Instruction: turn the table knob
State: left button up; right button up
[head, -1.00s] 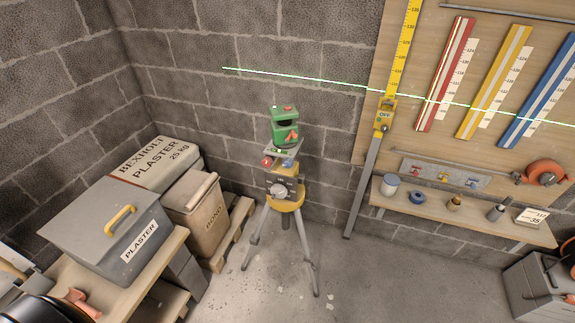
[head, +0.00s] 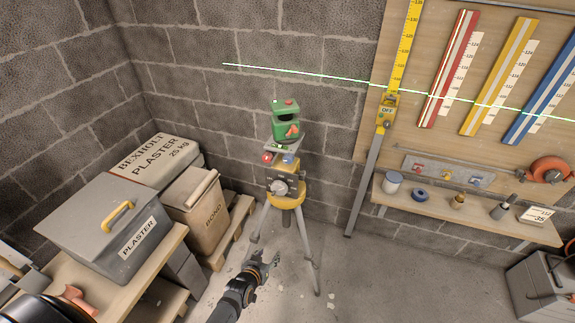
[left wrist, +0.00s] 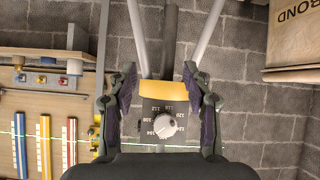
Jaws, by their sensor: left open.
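The table knob (head: 279,188) is a pale round knob on a dark numbered dial plate, on the yellow tripod head (head: 287,201). Above it sits the green laser level (head: 286,124). In the head view my left gripper (head: 264,262) is below the tripod head, in front of the tripod legs, and apart from the knob. In the left wrist view, which is upside down, the open left gripper (left wrist: 159,72) has its fingers on either side of the view, with the knob (left wrist: 166,127) showing between them. Nothing is held. My right gripper is not in view.
A grey plaster box (head: 105,225) and a bin marked BOND (head: 197,212) stand left of the tripod. A small shelf (head: 470,220) and a pegboard with coloured rules are at the right. A green laser line crosses the wall. The floor right of the tripod is mostly clear.

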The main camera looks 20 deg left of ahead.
pick_arm(q)
jog(key=w+d+r+t, duration=0.15)
jog(key=w+r, duration=0.25)
jog(key=r, duration=0.5)
jog(key=w+r+t, duration=0.3)
jog(key=r, duration=0.6)
jog(key=n+t, duration=0.1)
jog(key=t, duration=0.2)
send_near(288, 161)
jog(key=shift+g, duration=0.25)
jog(key=w, duration=0.9)
jog(key=shift+w+r, duration=0.15)
jog(key=shift+w, duration=0.2)
jog(key=shift+c, duration=0.4)
grip_shut()
jog(key=shift+r+n+p, duration=0.1)
jog(key=shift+n+p, duration=0.3)
jog(key=shift+p, duration=0.15)
